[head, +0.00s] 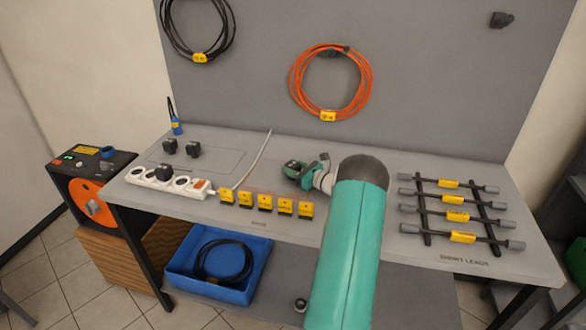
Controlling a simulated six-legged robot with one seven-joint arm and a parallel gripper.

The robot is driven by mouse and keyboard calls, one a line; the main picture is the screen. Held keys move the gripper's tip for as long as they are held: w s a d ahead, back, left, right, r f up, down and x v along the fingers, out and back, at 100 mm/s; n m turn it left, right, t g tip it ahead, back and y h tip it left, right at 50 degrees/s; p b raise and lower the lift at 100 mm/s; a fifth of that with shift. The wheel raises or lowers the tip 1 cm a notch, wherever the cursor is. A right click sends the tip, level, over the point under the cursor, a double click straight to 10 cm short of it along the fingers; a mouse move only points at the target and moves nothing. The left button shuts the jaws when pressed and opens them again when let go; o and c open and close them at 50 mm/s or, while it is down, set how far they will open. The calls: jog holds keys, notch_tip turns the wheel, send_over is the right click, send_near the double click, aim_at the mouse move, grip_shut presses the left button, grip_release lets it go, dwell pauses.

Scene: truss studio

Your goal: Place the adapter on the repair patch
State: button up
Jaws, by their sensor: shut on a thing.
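My gripper (296,172) is over the middle of the grey bench, low near its surface, with my arm reaching in from the front. It is shut on a small dark thing, which looks like the adapter and is mostly hidden by the gripper. I cannot tell whether it touches the bench. Two black adapters (169,146) (193,149) stand at the back left in a thin dark outline. A faint red outline (262,191), which may be the repair patch, lies on the bench beside and under the gripper; my arm and gripper hide part of that area.
A white power strip (168,182) lies at the bench's left, its cable running back. Short leads (450,211) lie on black rails at right.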

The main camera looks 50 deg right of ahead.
jog(key=shift+f, duration=0.2)
jog(key=o, duration=1.1)
jog(key=shift+c, duration=0.2)
